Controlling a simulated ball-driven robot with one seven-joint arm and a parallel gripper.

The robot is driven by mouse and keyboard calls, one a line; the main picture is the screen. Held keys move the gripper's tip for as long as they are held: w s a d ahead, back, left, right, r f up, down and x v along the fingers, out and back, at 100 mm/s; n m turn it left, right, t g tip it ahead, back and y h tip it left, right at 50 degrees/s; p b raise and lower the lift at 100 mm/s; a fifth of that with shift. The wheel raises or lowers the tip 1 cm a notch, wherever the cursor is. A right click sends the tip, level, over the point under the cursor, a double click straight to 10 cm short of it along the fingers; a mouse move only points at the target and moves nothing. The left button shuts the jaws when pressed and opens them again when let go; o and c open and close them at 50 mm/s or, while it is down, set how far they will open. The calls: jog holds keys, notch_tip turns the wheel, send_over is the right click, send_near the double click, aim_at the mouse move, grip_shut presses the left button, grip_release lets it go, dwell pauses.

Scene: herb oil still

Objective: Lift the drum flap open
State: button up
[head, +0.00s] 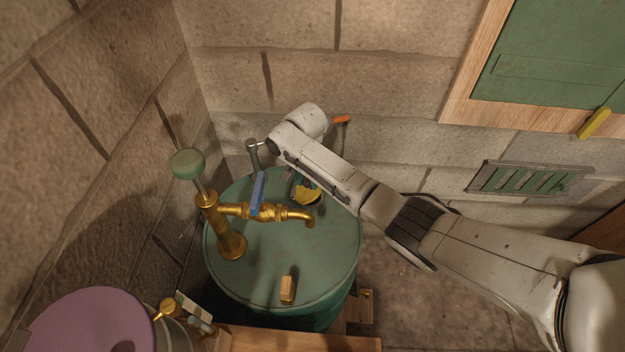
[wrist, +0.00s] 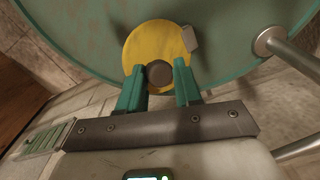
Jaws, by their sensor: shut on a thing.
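The green drum (head: 270,265) stands in the wall corner. Its round yellow flap (head: 307,194) is on the top, near the far right rim. In the wrist view the flap (wrist: 150,42) is a yellow disc with a dark round knob (wrist: 159,73) and a small grey hinge piece (wrist: 191,39) at its edge. My gripper (wrist: 160,88) has its two teal fingers on either side of the knob, shut on it. In the head view my arm hides most of the gripper. A dark patch shows along the flap's lower edge; I cannot tell whether it is shadow or opening.
A brass pump (head: 232,240) with a spout and blue lever (head: 258,193) stands on the drum, left of the flap. A wooden block (head: 287,290) sits near the front rim. A purple round top (head: 95,322) is at lower left. Stone walls stand close behind.

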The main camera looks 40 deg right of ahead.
jog(key=shift+o, duration=0.4)
jog(key=shift+w+a+r, duration=0.2)
jog(key=shift+w+a, duration=0.4)
jog(key=shift+a, duration=0.3)
jog(key=o, duration=0.5)
jog(key=shift+w+a+b, duration=0.4)
jog(key=shift+w+a, duration=0.25)
jog(key=shift+a, duration=0.15)
jog(key=o, duration=0.7)
jog(key=shift+o, duration=1.4)
jog(key=shift+w+a+f, duration=0.1)
jog(key=shift+o, duration=1.1)
jog(key=shift+a, duration=0.1)
